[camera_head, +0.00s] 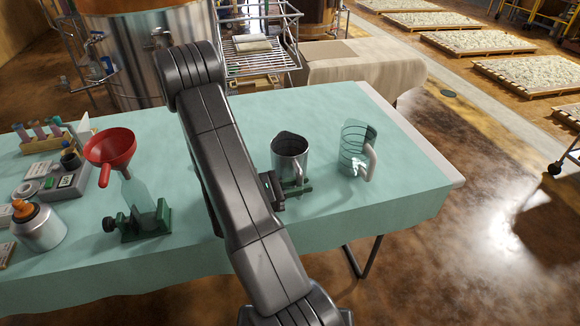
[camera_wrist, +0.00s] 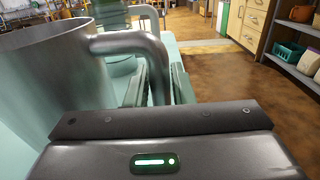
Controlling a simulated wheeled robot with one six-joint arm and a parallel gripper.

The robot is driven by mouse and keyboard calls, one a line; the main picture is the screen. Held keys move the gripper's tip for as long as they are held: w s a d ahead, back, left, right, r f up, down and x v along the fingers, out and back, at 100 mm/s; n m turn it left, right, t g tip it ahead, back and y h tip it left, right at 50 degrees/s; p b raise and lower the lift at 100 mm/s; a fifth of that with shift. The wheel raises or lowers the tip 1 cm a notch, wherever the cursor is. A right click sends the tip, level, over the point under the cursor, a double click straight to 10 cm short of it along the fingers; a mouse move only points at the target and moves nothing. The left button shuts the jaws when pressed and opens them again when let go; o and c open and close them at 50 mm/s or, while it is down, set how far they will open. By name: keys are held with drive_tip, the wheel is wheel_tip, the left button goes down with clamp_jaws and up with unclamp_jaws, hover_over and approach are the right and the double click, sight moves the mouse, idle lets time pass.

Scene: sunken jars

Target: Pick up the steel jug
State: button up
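The steel jug (camera_head: 289,158) is a grey metal vessel with a dark open top, upright at the green-covered table, just right of my arm in the head view. In the wrist view the jug (camera_wrist: 45,75) fills the left side, and its curved handle (camera_wrist: 128,42) reaches right and down between my fingers. My gripper (camera_head: 297,187) is low at the jug's front side, with its green fingers close on both sides of the handle; the wrist view shows my gripper (camera_wrist: 158,88) shut on it. Whether the jug's base touches the table is hidden.
A clear measuring jug (camera_head: 353,147) stands close to the right of the steel jug. A red funnel (camera_head: 110,147) in a bottle, a green clamp stand (camera_head: 146,222) and a metal bottle (camera_head: 38,228) are on the left. The table's right end is clear.

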clamp_jaws()
drive_tip(key=shift+r, duration=0.2)
drive_tip(key=shift+r+p, duration=0.45)
drive_tip(key=shift+r, duration=4.35)
